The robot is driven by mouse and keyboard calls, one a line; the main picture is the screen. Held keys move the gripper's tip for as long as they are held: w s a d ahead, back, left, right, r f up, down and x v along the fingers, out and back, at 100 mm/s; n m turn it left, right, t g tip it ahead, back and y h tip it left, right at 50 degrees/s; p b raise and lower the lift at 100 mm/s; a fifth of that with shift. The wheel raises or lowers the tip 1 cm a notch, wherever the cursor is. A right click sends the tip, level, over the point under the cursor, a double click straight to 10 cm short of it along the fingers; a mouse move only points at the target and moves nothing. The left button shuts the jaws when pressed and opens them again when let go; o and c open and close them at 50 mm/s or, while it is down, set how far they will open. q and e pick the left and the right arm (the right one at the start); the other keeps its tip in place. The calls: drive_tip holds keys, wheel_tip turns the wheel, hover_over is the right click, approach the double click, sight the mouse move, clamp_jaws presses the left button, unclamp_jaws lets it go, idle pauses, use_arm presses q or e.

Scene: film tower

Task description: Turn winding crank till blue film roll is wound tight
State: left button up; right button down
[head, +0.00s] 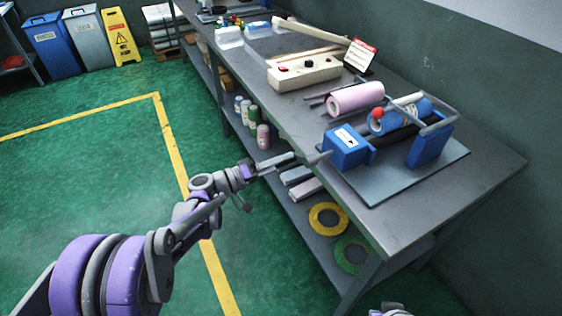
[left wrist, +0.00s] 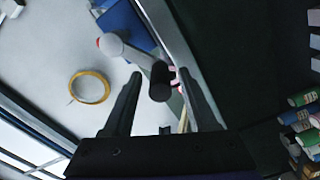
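The winder stands on the bench with a blue end block (head: 346,147) bearing a white arrow label. The blue film roll (head: 392,117) lies across it behind, partly hidden by the frame. The winding crank (head: 318,159) sticks out from the block's left side. My left gripper (head: 294,160) is at the crank. In the left wrist view the crank's black grip (left wrist: 160,82) lies between my two open fingers (left wrist: 163,100), with a gap showing on both sides. The grey crank arm (left wrist: 130,52) runs up-left to a hub with a red dot. My right gripper's fingers do not show.
A pink roll (head: 357,97) lies beside the winder. A wooden box (head: 303,73) and a red-topped sign (head: 360,54) stand farther back. The lower shelf holds a yellow tape ring (head: 327,219) and a green one (head: 351,255).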

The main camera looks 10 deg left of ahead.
use_arm(q)
drive_tip(key=v, duration=1)
drive_tip(key=shift+s+a, duration=0.25)
drive_tip(key=shift+a, duration=0.05)
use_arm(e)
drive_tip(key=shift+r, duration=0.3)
use_arm(q)
drive_tip(key=shift+d, duration=0.1)
drive_tip(key=s+d+f+g+y, duration=0.2)
drive_tip(key=s+d+y, duration=0.1)
drive_tip(key=s, duration=0.3)
drive_tip(key=s+d+f+g+y, duration=0.2)
drive_tip(key=s+d+f+g, duration=0.1)
drive_tip(key=s+d, duration=0.15)
drive_tip(key=s+a+f+m+g+y, duration=0.1)
drive_tip(key=s+a+f+y, duration=0.1)
drive_tip(key=s+a+y, duration=0.45)
drive_tip(key=s+a+f+m+y, duration=0.1)
drive_tip(key=s+f+y, duration=0.2)
drive_tip(key=s, duration=0.7)
wheel_tip(320, 180, up, 16)
drive_tip(key=w+p, duration=0.2)
drive_tip(key=p, duration=1.2)
drive_tip(key=shift+a+t+p, duration=0.35)
drive_tip(key=shift+t+p, duration=0.05)
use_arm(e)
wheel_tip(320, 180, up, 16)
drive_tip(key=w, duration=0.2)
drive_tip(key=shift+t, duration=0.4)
